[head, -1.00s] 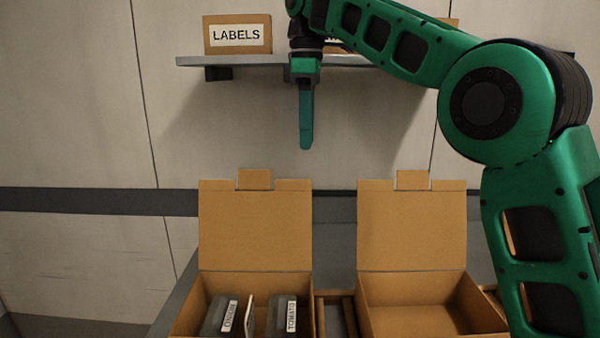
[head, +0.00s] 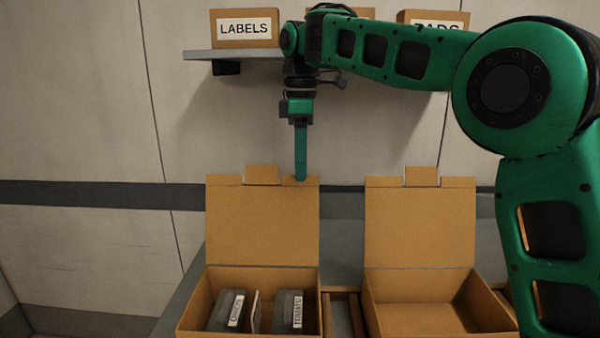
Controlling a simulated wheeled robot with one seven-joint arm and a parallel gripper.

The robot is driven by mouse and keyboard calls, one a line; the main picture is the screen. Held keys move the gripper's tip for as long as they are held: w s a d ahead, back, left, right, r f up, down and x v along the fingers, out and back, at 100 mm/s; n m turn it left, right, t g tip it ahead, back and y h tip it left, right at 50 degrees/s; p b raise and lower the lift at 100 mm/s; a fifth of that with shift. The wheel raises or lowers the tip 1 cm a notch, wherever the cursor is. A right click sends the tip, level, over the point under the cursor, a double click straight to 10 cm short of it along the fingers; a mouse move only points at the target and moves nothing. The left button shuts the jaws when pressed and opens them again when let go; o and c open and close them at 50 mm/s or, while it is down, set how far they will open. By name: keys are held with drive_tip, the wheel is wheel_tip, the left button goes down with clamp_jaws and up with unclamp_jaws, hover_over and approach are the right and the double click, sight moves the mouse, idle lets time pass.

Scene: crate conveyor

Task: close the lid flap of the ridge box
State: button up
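Two open cardboard boxes stand side by side, and no marking shows which is the ridge box. The left box (head: 328,312) holds dark packs labelled onion and tomato, with a thin card between them. Its lid flap (head: 262,225) stands upright at the back, with a tab on top. The right box (head: 497,312) looks empty, and its lid flap (head: 419,225) is also upright. My gripper (head: 300,176) points down at the top edge of the left lid, right of its tab. Contact is unclear. The fingers appear edge-on as one bar, so their opening is hidden.
A shelf (head: 205,55) on the back wall carries a LABELS box (head: 245,28) and other boxes, partly behind my arm. A narrow wooden-edged slot (head: 343,318) lies between the two open boxes. My arm covers the right side of the view.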

drive_tip(key=shift+f, duration=0.85)
drive_tip(key=shift+c, duration=0.4)
clamp_jaws()
idle(0.5)
